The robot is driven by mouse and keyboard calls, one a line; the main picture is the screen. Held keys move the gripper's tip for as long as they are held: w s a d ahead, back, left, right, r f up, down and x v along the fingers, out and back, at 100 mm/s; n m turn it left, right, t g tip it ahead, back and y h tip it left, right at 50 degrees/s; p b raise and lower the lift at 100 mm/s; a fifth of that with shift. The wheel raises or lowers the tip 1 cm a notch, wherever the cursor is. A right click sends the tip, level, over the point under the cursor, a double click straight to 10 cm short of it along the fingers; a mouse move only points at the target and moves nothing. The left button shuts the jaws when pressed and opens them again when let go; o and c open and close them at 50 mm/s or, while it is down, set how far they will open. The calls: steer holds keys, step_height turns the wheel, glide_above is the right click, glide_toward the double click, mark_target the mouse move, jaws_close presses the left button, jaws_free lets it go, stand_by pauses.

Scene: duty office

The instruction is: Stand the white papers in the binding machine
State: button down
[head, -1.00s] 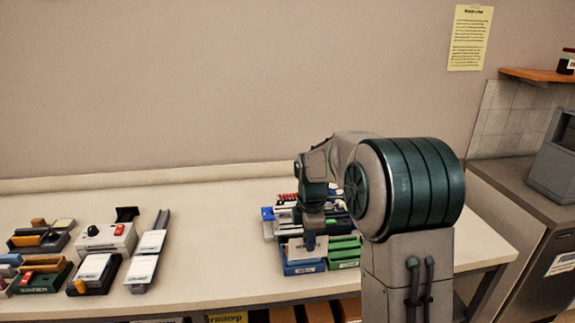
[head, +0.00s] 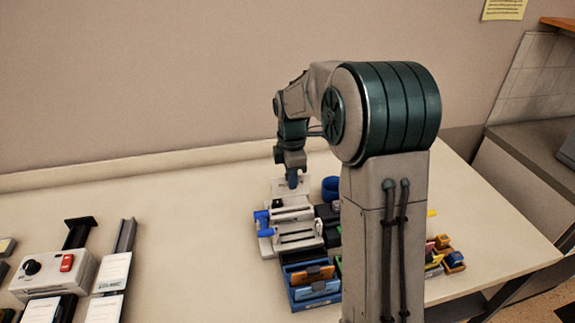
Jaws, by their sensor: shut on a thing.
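My gripper (head: 292,184) is shut on the white papers (head: 281,184), a small upright sheet or stack with faint print. The papers are over the far end of the white-grey machines, at the middle right of the table. A grey-white machine with a blue knob (head: 292,212) is right below them. A similar one (head: 299,236) stands just in front of it. I cannot tell which of these is the binding machine, or whether the papers touch the machine. The gripper hides part of the papers.
A blue tray (head: 299,296) with orange and light-blue pieces stands in front. A dark blue round cup (head: 330,188) and dark items are to the right, partly behind my arm. A white box with a red switch (head: 54,273) and paper stacks (head: 114,270) are at the left. The table's back is clear.

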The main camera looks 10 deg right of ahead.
steer(key=shift+s+f+b, duration=0.15)
steer(key=shift+f+b, duration=0.2)
steer(key=shift+f, duration=0.05)
steer(key=shift+f+b, duration=2.85)
steer(key=shift+f, duration=1.1)
steer(key=c, duration=1.3)
jaws_free()
steer(key=shift+r+p, duration=3.4)
steer(key=shift+r, duration=1.15)
